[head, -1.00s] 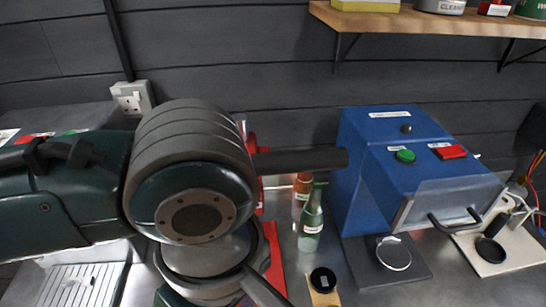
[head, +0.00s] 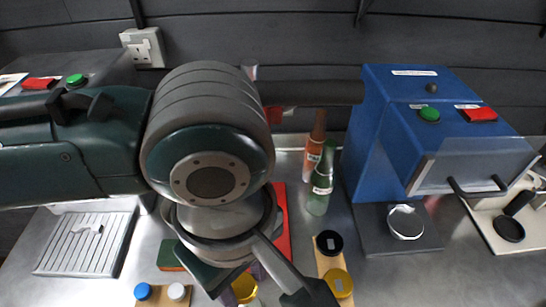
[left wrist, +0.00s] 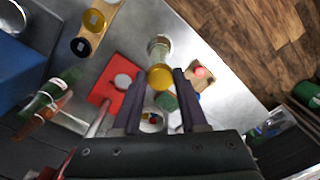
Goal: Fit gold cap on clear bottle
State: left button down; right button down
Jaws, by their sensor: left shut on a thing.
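My left gripper (left wrist: 160,73) is shut on a gold cap (left wrist: 160,77), which sits between its fingertips in the left wrist view. The cap also shows low in the head view (head: 245,287), partly behind my gripper. A clear bottle (left wrist: 158,47) stands just beyond the cap in the left wrist view, its upper part close to or behind the cap. I cannot tell whether cap and bottle touch. In the head view the bottle is mostly hidden by my arm. A second gold cap (head: 338,283) lies on a wooden board. My right gripper is not in view.
A black cap (head: 329,243) shares the board. Green (head: 320,185) and orange (head: 313,150) bottles stand beside a blue machine (head: 400,130). A red mat (left wrist: 116,85) lies near my gripper. Blue (head: 143,291) and white (head: 176,291) caps and a sponge (head: 172,255) lie left.

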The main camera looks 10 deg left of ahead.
pick_arm(q)
jog(key=shift+f, duration=0.55)
dwell(0.4)
dwell(0.5)
jog(key=shift+p, duration=0.55)
jog(key=shift+f, duration=0.55)
jog(key=shift+f+p, duration=0.2)
jog(key=shift+p, duration=0.3)
dwell(1.0)
jog(key=shift+c, duration=1.8)
grip_release()
jog(key=shift+o, duration=0.3)
